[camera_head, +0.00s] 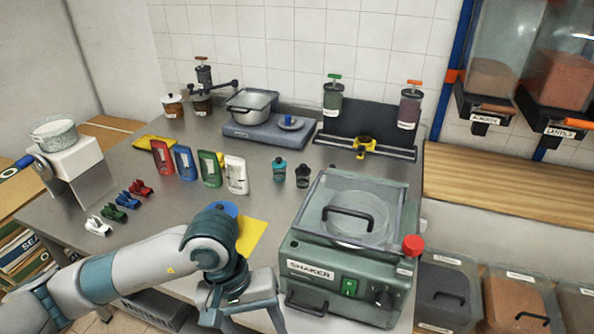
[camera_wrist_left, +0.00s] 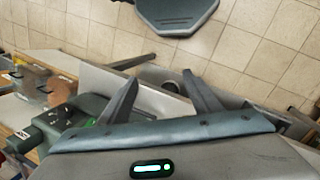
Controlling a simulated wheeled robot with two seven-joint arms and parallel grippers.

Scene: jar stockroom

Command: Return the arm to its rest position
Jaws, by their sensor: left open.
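My left arm comes in from the left in the head view and bends at the front edge of the grey worktop (camera_head: 100,205). Its gripper (camera_head: 250,322) hangs low in front of the table, left of the shaker, fingers partly cut off by the lower picture edge. In the left wrist view, the two fingers of the gripper (camera_wrist_left: 162,95) stand apart, with nothing between them. The right gripper is not in view.
The green shaker (camera_head: 345,255) stands close to the right of my left gripper. A yellow sheet (camera_head: 250,237) lies behind the wrist. Pouches, colored clips (camera_head: 127,200) and small bottles (camera_head: 279,172) stand farther back. Tiled floor (camera_wrist_left: 250,50) shows in the wrist view.

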